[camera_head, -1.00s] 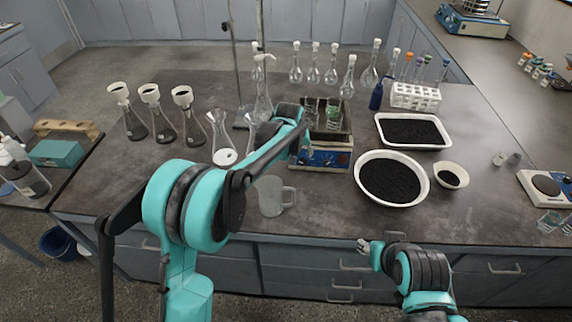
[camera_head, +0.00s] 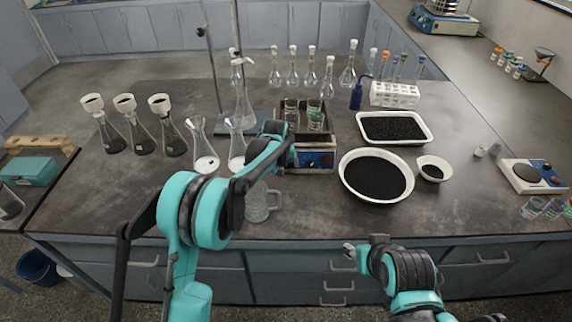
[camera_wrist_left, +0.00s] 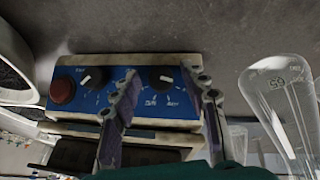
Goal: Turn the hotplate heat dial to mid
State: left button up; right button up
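A heater-like unit with a blue front panel (camera_head: 312,159) stands mid-table with an open metal tray (camera_head: 326,130) on top holding glass beakers. In the left wrist view its panel (camera_wrist_left: 98,98) shows a red button (camera_wrist_left: 62,90), a left black dial (camera_wrist_left: 91,78) and a right black dial (camera_wrist_left: 160,78) with a white mark. My left gripper (camera_head: 286,157) is at the panel's left part in the head view. In the wrist view its open fingers (camera_wrist_left: 166,100) stand either side of the right dial; contact cannot be told. My right gripper (camera_head: 349,250) hangs before the table edge, its fingers unclear.
A glass mug (camera_head: 262,203) stands close to my left forearm. A white bowl of dark grains (camera_head: 345,187) is right of the unit. Another small hotplate (camera_head: 526,172) with a round dark plate sits far right. Flasks (camera_head: 205,160) stand to the left.

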pick_arm(q)
grip_shut()
